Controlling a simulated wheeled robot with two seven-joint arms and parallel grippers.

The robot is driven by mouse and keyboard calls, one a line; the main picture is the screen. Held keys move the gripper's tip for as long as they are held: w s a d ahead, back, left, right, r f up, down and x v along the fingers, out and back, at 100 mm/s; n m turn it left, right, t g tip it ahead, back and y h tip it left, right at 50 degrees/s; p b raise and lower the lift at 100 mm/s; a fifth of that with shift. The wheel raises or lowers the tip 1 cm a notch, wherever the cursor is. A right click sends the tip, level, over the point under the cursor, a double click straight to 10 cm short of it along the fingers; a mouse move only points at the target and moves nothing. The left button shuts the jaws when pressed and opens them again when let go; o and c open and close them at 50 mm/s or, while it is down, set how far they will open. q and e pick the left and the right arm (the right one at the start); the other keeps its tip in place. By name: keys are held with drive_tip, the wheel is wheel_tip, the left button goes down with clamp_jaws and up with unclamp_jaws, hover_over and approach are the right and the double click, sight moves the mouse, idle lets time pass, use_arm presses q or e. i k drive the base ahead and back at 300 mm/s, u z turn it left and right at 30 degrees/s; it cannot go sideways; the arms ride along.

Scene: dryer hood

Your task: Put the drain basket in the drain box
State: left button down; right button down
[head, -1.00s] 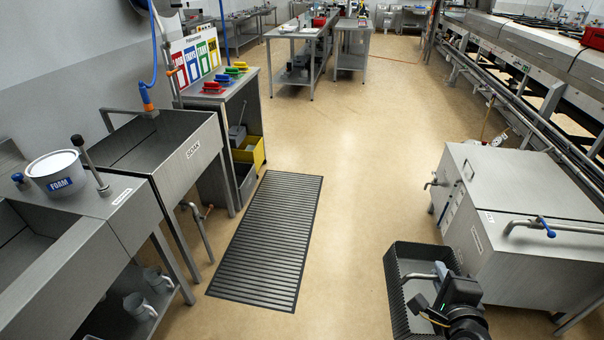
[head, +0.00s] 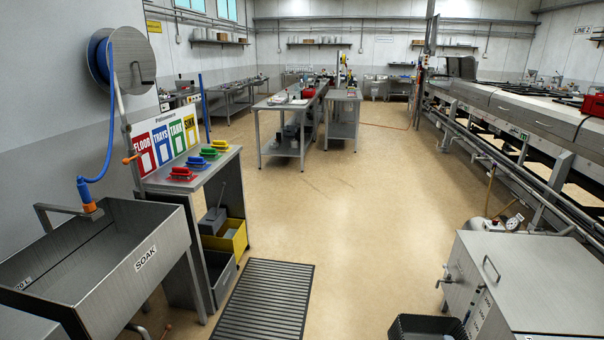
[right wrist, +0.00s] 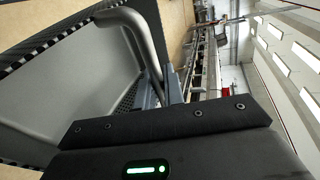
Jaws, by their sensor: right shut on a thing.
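The drain basket is a dark grey, open-topped basket (head: 428,326), partly cut off by the bottom edge of the head view. In the right wrist view its wall (right wrist: 75,85) and thick grey bent handle (right wrist: 120,16) show on the left. My right gripper (right wrist: 172,88) is shut on the basket's handle; its dark body fills the lower part of that view. It is out of sight in the head view. My left gripper is in neither view. I cannot tell which container is the drain box.
A lidded steel cabinet (head: 540,285) stands right of the basket. A black ribbed floor mat (head: 265,300) lies left of it. A sink marked SOAK (head: 145,258) and a stand with coloured brushes (head: 195,165) line the left. The middle floor is clear.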

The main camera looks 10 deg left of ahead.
sight(211, 281)
drive_tip(key=i, duration=3.2)
drive_tip(key=u, duration=3)
